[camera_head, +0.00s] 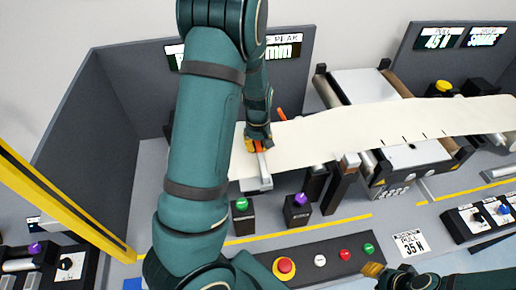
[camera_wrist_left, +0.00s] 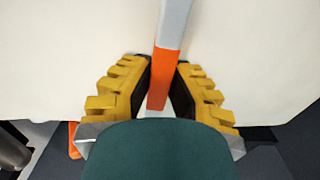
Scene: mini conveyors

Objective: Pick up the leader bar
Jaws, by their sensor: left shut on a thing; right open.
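The leader bar, light grey with an orange section, runs between the fingers of my left gripper in the left wrist view (camera_wrist_left: 174,22). My left gripper (camera_wrist_left: 162,82) is shut on it at the orange section. In the head view, the same gripper (camera_head: 258,146) is over the left end of the cream web (camera_head: 330,138), and a pale part of the bar (camera_head: 264,168) shows just below it. My left arm hides part of the area. My right gripper (camera_head: 373,269) is at the bottom edge, partly cut off, open and away from the bar.
The web stretches right over rollers (camera_head: 364,88). A green button (camera_head: 241,205) and a purple knob (camera_head: 300,199) stand in front of it. A red button (camera_head: 285,266) is on the front panel. A yellow rail (camera_head: 60,196) and grey walls (camera_head: 85,130) bound the left.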

